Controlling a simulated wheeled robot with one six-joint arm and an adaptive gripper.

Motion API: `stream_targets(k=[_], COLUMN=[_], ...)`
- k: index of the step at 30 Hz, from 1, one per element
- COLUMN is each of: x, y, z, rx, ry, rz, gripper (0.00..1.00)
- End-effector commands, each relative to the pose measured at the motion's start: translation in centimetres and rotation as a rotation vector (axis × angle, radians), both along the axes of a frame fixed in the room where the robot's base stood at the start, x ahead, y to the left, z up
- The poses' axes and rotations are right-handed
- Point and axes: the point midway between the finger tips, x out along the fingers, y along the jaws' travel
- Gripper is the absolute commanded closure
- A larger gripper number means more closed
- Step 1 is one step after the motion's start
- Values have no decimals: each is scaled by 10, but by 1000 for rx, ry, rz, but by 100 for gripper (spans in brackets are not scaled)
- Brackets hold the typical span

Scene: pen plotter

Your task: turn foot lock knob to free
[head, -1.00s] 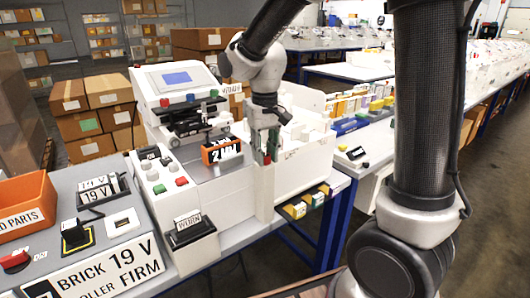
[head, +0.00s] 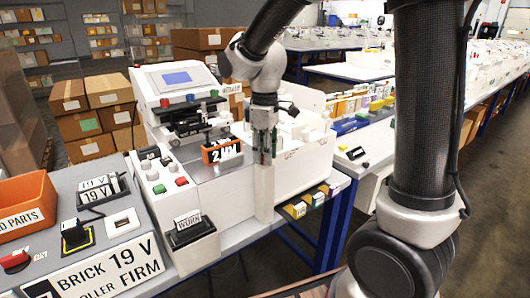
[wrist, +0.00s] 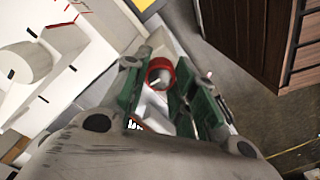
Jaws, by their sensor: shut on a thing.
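My gripper (head: 264,157) points down at the top of a white post (head: 264,195) at the front of the machine. In the wrist view its green and black fingers (wrist: 160,92) stand on both sides of a round knob (wrist: 160,73) with a red rim and a pale middle. The fingers are closed on it. I take it for the foot lock knob, but no label on it can be read. In the head view the fingers mostly hide it. Its pointing direction cannot be told.
A white open bin (head: 300,172) stands right beside the gripper. A grey console (head: 130,240) is at the front left. My arm's links cover much of the right.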

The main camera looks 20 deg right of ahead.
Motion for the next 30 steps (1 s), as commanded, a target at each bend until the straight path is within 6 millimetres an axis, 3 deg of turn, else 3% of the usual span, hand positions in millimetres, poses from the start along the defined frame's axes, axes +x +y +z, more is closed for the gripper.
stream_targets(k=[21, 22, 25, 30], x=[1, 1, 1, 1], y=[0, 0, 0, 0], z=[1, 1, 1, 0], rx=[1, 1, 1, 0], ry=[-5, -5, -4, -3], rz=[74, 74, 74, 73], gripper=[97, 70, 52, 51])
